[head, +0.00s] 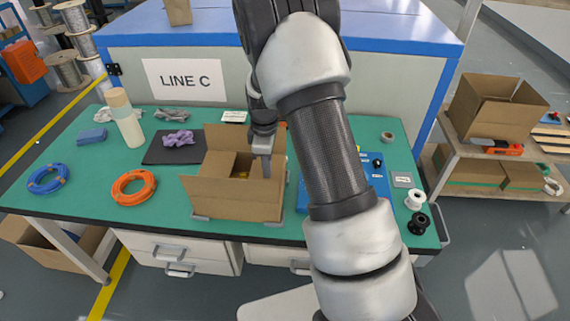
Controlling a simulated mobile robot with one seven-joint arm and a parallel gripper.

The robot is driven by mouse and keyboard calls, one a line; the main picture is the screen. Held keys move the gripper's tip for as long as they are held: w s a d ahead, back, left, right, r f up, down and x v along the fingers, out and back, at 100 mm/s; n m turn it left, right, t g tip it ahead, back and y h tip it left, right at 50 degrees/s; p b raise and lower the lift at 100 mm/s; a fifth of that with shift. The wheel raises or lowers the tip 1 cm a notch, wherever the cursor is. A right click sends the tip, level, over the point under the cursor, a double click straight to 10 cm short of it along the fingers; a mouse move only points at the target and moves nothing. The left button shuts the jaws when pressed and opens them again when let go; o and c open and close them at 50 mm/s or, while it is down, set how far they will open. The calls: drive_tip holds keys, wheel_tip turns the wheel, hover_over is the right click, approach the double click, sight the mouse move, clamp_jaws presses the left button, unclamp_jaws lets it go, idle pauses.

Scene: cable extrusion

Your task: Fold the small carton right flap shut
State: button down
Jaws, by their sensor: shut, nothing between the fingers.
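The small brown carton (228,203) stands on the green bench top, left of my arm. Its tall back panel and front panel stand up, and a brown panel lies inside at the left. Something yellow shows inside it. My gripper (264,172) points down at the carton's right side, shut and empty, with its tips over or just inside the opening. The gripper and arm partly cover the right side, so I cannot tell the right flap's exact angle or whether the fingers touch it.
Orange cable (134,187), blue cable (48,179), a bottle (124,120) and a dark mat (160,149) with a purple cloth lie to the left. A blue case (384,184), partly behind my arm, and spools (417,222) lie to the right.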

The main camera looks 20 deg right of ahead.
wheel_tip(320, 180, up, 8)
drive_tip(key=p, duration=0.6)
drive_tip(key=shift+r, duration=0.1)
idle(1.1)
